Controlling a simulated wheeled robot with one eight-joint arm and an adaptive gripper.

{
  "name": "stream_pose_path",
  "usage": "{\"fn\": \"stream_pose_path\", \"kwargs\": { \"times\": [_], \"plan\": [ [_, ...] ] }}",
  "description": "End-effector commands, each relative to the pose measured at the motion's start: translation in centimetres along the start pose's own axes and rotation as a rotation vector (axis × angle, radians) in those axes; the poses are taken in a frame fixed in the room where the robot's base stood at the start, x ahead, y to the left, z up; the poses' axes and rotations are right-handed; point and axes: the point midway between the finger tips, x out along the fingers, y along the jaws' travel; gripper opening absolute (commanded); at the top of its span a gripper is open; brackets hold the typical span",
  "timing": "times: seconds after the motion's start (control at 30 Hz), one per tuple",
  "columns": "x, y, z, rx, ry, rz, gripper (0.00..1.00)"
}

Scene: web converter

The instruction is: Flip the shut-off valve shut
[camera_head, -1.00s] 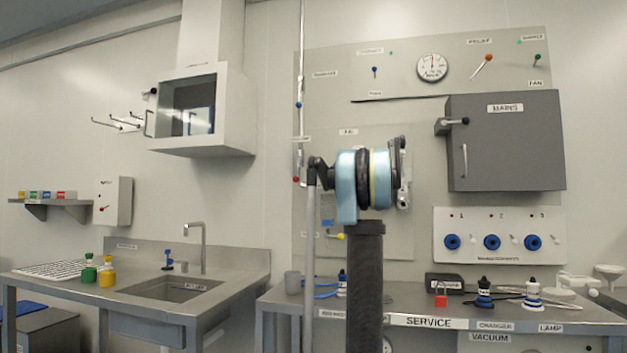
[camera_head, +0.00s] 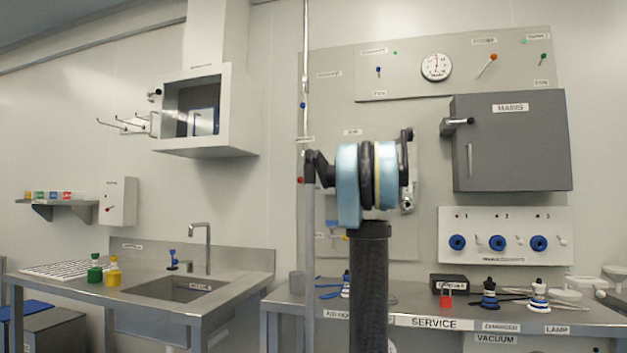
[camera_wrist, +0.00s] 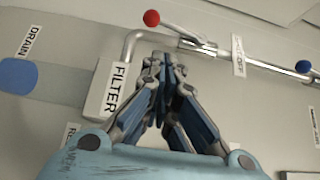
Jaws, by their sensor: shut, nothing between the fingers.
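The shut-off valve sits on a slim pipe. In the wrist view its lever ends in a red ball (camera_wrist: 151,18) and slopes to a metal body (camera_wrist: 207,48) beside a partly readable "...OFF" label (camera_wrist: 238,55). In the head view the red ball (camera_head: 300,180) shows low on the vertical pipe, left of my wrist; most of the lever is hard to make out. My gripper (camera_wrist: 164,62) is shut and empty. My arm hides the gripper in the head view.
The pipe bends into a box labelled FILTER (camera_wrist: 113,88), close to my fingers. A blue ball (camera_wrist: 303,66) marks another fitting on the same pipe. A service bench (camera_head: 400,300) lies below my wrist. A grey MAINS box (camera_head: 515,150) is on the right.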

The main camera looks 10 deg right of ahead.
Motion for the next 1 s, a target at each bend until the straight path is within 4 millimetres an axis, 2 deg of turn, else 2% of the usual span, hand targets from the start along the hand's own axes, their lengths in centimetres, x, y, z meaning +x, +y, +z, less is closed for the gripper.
{"fn": "stream_pose_path", "kwargs": {
  "times": [0.1,0.4,0.8,1.0],
  "plan": [
    [-0.2,0.1,1.0,0.020,0.085,-0.024,0.00],
    [-1.1,0.7,1.6,0.058,0.223,-0.052,0.00],
    [-1.2,0.7,1.5,0.061,0.233,-0.053,0.00],
    [0.1,0.6,1.2,0.061,0.233,-0.053,0.00]
  ]
}}
